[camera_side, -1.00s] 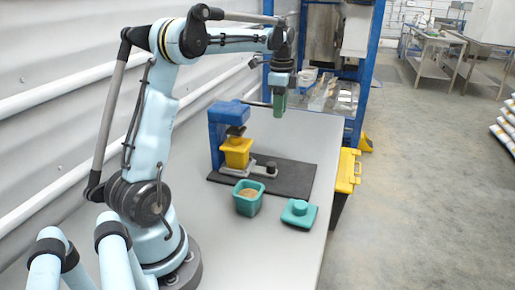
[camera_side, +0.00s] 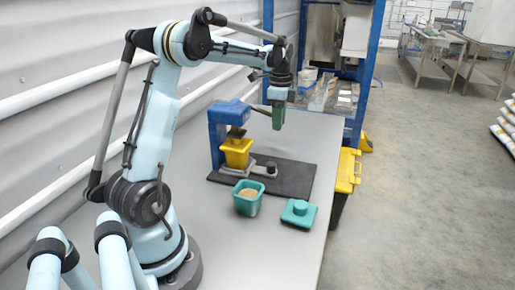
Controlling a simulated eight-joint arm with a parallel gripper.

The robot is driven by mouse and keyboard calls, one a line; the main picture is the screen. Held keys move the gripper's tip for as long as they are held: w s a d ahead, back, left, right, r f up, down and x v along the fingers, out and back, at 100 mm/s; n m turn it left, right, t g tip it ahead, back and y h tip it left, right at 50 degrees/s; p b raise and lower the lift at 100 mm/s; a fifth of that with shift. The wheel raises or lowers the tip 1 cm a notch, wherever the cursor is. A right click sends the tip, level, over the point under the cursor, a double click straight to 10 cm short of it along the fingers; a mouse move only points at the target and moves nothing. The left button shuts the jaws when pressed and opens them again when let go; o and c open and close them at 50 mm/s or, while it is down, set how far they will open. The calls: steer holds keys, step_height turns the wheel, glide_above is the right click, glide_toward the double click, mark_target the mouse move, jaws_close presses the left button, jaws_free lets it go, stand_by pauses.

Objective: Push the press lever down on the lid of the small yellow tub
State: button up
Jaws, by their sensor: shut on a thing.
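The small yellow tub (camera_side: 237,158) stands under the blue press (camera_side: 217,135), on the grey holder at its base. The dark press head (camera_side: 236,132) is just above or at the tub's top. I cannot tell whether it touches, and the lid is not clear at this size. The thin press lever (camera_side: 261,111) sticks out to the right from the press top and tilts down a little toward its green end grip (camera_side: 278,118). My gripper (camera_side: 279,104) points down from above and is shut on that green grip.
A teal tub (camera_side: 240,206) with brown substrate stands in front of the dark base mat (camera_side: 298,178), with a teal lid (camera_side: 299,213) to its right. A yellow-lidded bin (camera_side: 347,172) stands beyond the table's right edge. A blue frame (camera_side: 364,75) rises behind.

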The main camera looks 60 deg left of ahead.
steer(key=shift+w+d, duration=0.1)
steer(key=shift+w, duration=0.05)
steer(key=shift+r, duration=2)
steer(key=o, duration=0.6)
steer(key=shift+c, duration=0.2)
steer(key=shift+r, duration=3.5)
